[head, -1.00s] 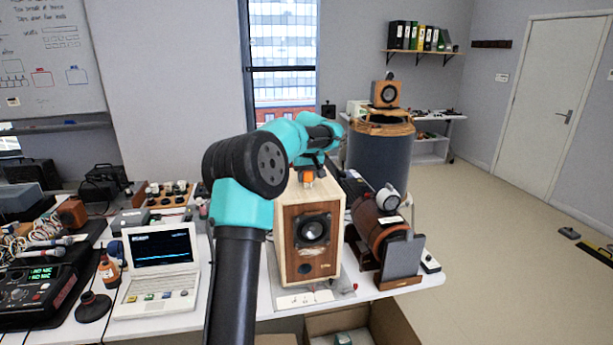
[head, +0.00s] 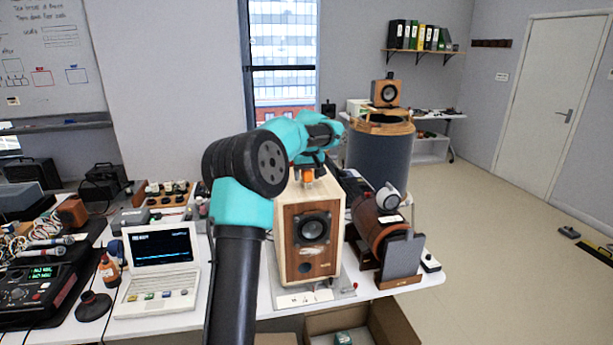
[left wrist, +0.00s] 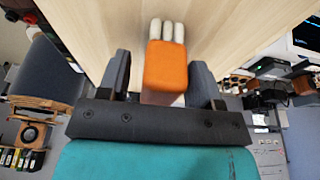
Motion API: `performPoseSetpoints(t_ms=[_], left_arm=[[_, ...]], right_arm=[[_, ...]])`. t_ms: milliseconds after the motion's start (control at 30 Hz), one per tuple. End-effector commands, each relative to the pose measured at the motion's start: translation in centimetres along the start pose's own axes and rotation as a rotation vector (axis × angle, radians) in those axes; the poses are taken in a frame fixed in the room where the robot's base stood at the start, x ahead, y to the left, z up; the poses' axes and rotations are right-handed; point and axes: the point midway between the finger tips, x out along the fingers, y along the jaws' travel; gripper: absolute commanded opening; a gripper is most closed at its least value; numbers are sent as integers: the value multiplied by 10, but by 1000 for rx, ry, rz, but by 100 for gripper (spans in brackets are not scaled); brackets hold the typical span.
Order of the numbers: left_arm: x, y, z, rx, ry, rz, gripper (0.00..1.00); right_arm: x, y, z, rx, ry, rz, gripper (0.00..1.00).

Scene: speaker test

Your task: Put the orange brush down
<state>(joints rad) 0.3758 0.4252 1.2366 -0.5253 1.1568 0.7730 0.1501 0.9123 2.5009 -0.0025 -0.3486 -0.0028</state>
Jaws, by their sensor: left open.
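The orange brush (head: 308,175) is at the top of the light wooden speaker box (head: 291,237) in the head view. In the left wrist view the orange brush (left wrist: 166,67) lies between my left fingers, with pale rounded tips at its far end and the wooden top (left wrist: 230,25) behind it. My left gripper (left wrist: 160,75) is open, with a finger on each side of the brush and a gap visible at both sides. In the head view my left gripper (head: 314,160) is over the speaker top, partly hidden by its own wrist. My right gripper is not in view.
A laptop (head: 160,265) stands left of the speaker. A brown cylinder device (head: 378,228) with a grey panel (head: 402,258) stands close on its right. An open cardboard box (head: 392,322) is below the table's front edge (head: 380,290).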

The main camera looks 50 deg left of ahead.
Motion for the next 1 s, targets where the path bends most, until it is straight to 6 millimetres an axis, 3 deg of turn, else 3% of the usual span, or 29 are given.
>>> performPoseSetpoints(t_ms=[600,800,1000], left_arm=[[-101,1,0,1,1,1,59],[-116,0,0,0,0,0,59],[-118,0,0,0,0,0,59]], right_arm=[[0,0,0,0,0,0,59],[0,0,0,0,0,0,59],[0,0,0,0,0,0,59]])
